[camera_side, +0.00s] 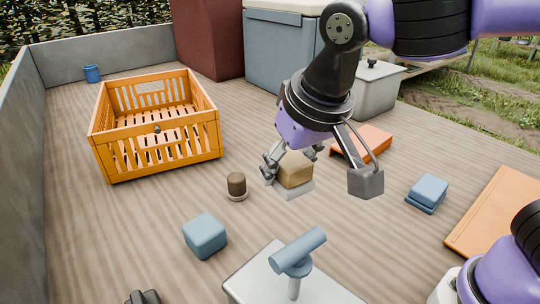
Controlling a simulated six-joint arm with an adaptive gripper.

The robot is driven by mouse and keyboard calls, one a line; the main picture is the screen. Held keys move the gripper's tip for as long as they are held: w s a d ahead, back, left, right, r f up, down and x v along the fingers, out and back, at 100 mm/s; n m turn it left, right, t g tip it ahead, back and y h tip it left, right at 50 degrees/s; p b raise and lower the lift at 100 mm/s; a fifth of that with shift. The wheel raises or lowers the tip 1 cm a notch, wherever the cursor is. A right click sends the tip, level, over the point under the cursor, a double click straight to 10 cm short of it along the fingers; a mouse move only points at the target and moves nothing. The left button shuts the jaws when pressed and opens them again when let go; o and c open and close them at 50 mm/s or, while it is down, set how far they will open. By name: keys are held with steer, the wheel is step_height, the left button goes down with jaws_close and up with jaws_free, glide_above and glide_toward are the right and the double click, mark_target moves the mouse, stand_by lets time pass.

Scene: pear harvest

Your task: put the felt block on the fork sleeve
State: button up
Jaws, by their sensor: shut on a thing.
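A tan block with a pale grey layer under it, which looks like the felt block (295,172), is between the fingers of my gripper (292,162). My gripper points down and is shut on this block, with one finger at its left and the other partly hidden behind it. I cannot tell whether the grey underside touches the deck. An orange channel-shaped piece, which looks like the fork sleeve (368,141), lies on the deck behind and to the right of the block. A bracket on my gripper passes in front of part of it.
An orange slatted crate (112,160) stands at the left. A brown cylinder (236,184), a blue cube (205,236) and a blue block (428,190) stand on the deck. A blue T-shaped piece (297,252) stands in front. A grey lidded box (376,92) is behind.

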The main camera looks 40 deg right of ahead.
steer(key=shift+w+d+r, duration=0.2)
steer(key=shift+w+r, duration=0.05)
steer(key=shift+r, duration=0.25)
steer(key=shift+w+d+r, duration=0.2)
steer(key=shift+w+r, duration=0.05)
steer(key=shift+r, duration=0.25)
steer(key=w+d+m+h, duration=0.1)
steer(key=w+d+m, duration=0.3)
steer(key=w+d, duration=0.5)
steer(key=m+g+h, duration=0.1)
steer(key=m+h, duration=0.1)
steer(key=m, duration=0.2)
glide_above(362, 137)
steer(key=s+a, duration=0.1)
step_height(362, 137, down, 12)
steer(key=shift+a+r, duration=0.1)
steer(key=shift+a, duration=0.05)
steer(key=shift+d+f, duration=0.2)
steer(key=shift+d, duration=0.05)
steer(key=shift+f, duration=2)
steer(key=shift+f, duration=0.15)
